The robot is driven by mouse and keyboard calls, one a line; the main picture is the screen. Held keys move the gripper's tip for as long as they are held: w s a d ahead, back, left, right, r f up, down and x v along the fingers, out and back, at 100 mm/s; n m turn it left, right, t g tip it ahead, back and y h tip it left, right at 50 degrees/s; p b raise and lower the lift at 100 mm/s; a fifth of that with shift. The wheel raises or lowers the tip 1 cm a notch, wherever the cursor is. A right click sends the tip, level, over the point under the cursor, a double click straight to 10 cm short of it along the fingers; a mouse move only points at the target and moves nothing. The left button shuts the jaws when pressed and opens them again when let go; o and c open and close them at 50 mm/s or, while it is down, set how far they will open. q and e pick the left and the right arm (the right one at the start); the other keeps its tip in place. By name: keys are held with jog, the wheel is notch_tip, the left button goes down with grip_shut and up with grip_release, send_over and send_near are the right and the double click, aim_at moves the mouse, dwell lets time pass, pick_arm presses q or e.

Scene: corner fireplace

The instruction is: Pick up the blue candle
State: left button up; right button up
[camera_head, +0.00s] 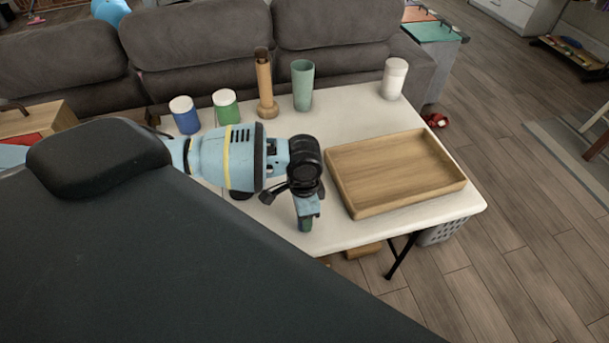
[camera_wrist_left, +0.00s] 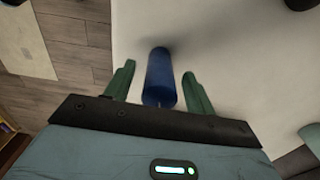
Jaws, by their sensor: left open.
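The blue candle (camera_wrist_left: 160,78) is a plain dark blue cylinder on the white table in the left wrist view. My left gripper (camera_wrist_left: 158,72) is open, with one green finger on each side of the candle in that view. Gaps show between the candle and both fingers, and I cannot tell how deep it sits between them. In the head view my left gripper (camera_head: 306,222) points down over the table's front part, left of the wooden tray. I cannot make out the candle there; my arm and gripper cover that area. My right gripper is not in view.
The wooden tray (camera_head: 337,187) lies on the white table (camera_head: 351,106). Along the back stand a blue jar (camera_head: 186,120), a green jar (camera_head: 226,109), a wooden holder (camera_head: 265,86), a green cup (camera_head: 303,86) and a white jar (camera_head: 394,80). A grey sofa (camera_head: 205,45) stands behind.

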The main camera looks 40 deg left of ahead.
pick_arm(q)
jog(key=shift+f, duration=0.5)
jog(key=c, duration=1.1)
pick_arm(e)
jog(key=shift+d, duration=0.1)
pick_arm(q)
jog(key=shift+o, duration=0.2)
jog(key=shift+r, duration=0.1)
jog(key=shift+r, duration=0.4)
jog(key=r, duration=0.2)
jog(key=shift+s+d+r, duration=0.25)
jog(key=shift+s+r, duration=0.05)
jog(key=shift+r, duration=0.1)
jog(key=s+d+r+p, duration=0.1)
jog(key=s+d, duration=0.7)
jog(key=s, duration=0.5)
jog(key=shift+r, duration=0.15)
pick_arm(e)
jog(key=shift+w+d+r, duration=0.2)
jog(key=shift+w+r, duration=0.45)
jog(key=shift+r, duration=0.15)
